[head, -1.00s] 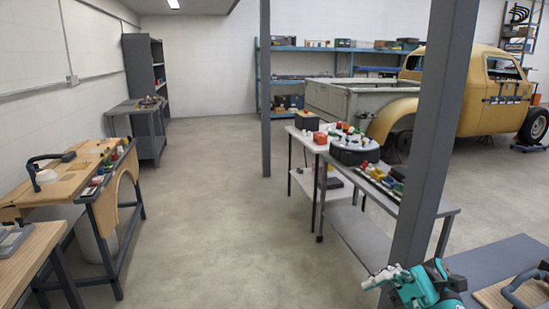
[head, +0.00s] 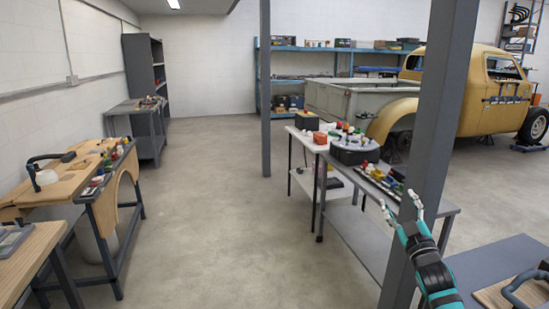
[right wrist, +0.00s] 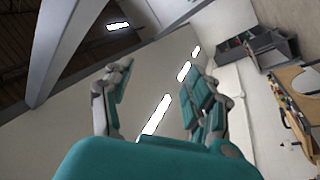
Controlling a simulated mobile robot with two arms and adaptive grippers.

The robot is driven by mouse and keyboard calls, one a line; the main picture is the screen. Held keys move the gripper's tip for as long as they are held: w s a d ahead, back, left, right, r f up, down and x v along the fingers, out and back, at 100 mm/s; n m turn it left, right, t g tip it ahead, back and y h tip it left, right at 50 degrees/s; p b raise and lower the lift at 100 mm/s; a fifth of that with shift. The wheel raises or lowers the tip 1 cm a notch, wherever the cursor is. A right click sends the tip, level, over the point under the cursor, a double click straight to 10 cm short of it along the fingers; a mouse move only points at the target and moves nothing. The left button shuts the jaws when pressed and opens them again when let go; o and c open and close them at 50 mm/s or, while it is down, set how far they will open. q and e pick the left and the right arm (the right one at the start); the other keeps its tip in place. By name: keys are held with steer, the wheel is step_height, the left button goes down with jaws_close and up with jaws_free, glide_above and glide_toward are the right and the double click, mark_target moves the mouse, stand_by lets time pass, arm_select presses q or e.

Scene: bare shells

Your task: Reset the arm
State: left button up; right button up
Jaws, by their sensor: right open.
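My right gripper (head: 402,209) is raised at the lower right of the head view, in front of the dark grey post (head: 431,150). Its two fingers stand apart and point up, with nothing between them. In the right wrist view the open fingers (right wrist: 155,98) also show empty, with the ceiling and wall behind them. My left gripper is in neither view.
A grey workbench (head: 362,245) and a white table (head: 300,137) with several small items stand beyond the gripper. A wooden-topped bench (head: 65,187) stands at left. A yellow truck (head: 465,90) is at back right. The middle floor (head: 220,210) is clear.

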steer(key=s+f+m+g+h+b, duration=0.1)
steer(key=s+f+m+g, duration=0.15)
steer(key=f, duration=1.15)
steer(key=s+f+m+g+h, duration=0.15)
steer(key=f+g, duration=0.25)
steer(key=f, duration=0.9)
steer(key=s+a+f+g+b, duration=0.1)
steer(key=s+f+g, duration=0.1)
steer(key=s+f, duration=0.5)
steer(key=s+a+f+g+y, duration=0.1)
steer(key=s+f+g, duration=0.15)
steer(key=f, duration=0.85)
steer(key=s+a+f+g+b, duration=0.1)
steer(key=s+f, duration=0.5)
steer(key=f, duration=0.3)
steer(key=s+a+f+g+b, duration=0.1)
steer(key=s+f+g, duration=0.1)
steer(key=s+f, duration=0.7)
steer(key=s+a+f+g+b, duration=0.1)
steer(key=s+a+f+g, duration=0.1)
steer(key=s+f, duration=0.75)
steer(key=s+a+f+g, duration=0.2)
steer(key=s, duration=1.2)
steer(key=s+a+f+m+g, duration=0.1)
steer(key=s+f+g, duration=0.1)
steer(key=s, duration=1.2)
steer(key=shift+s+a+f+g+y+b, duration=0.3)
steer(key=shift+a+f+g+y+b, duration=0.1)
steer(key=shift+f, duration=0.45)
